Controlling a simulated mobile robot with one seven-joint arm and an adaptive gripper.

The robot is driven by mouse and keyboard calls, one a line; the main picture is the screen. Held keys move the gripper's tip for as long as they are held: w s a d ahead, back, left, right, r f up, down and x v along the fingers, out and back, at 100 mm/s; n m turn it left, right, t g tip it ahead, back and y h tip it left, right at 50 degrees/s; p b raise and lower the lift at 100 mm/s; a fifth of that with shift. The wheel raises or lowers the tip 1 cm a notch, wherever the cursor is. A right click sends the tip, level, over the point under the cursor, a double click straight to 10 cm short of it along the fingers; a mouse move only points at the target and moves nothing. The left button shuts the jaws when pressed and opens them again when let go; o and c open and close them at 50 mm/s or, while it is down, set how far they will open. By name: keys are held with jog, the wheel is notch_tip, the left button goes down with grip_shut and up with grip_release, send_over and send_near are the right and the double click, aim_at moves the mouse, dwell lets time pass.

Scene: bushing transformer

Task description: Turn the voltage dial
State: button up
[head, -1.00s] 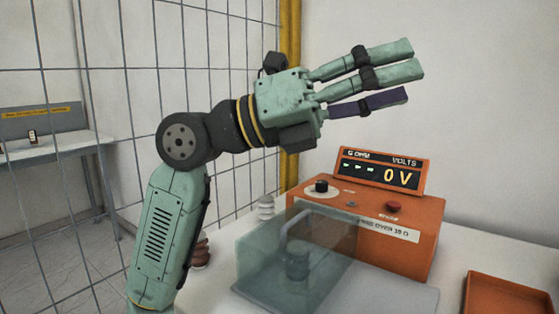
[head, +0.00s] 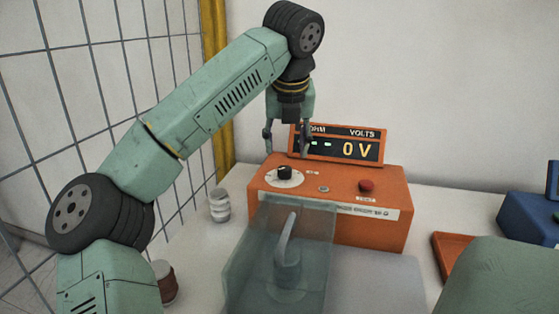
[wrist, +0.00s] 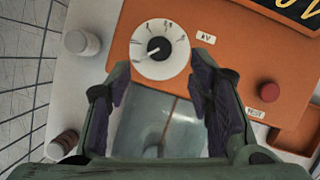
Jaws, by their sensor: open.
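The voltage dial is a black knob (head: 285,172) on a white round scale, on the top left of the orange tester box (head: 400,205). In the wrist view the dial (wrist: 155,45) lies ahead of the fingertips, its pointer toward the lower left of the scale. My gripper (head: 287,150) points down just above the dial in the head view. In the wrist view my gripper (wrist: 160,85) is open and empty, with its fingers apart on either side below the dial. The display (head: 350,147) reads 0 V.
A clear cover (head: 315,225) stands in front of the box over a grey fitting. A red button (head: 367,186) is right of the dial. A white insulator (head: 219,205) and a brown one (head: 163,282) stand at left. An orange tray (head: 450,250) lies at right.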

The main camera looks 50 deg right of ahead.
aim_at(285, 168)
jog(key=p+x, duration=0.1)
jog(key=x, duration=0.6)
jog(key=shift+f+p, duration=0.3)
jog(key=shift+c, duration=0.4)
grip_shut()
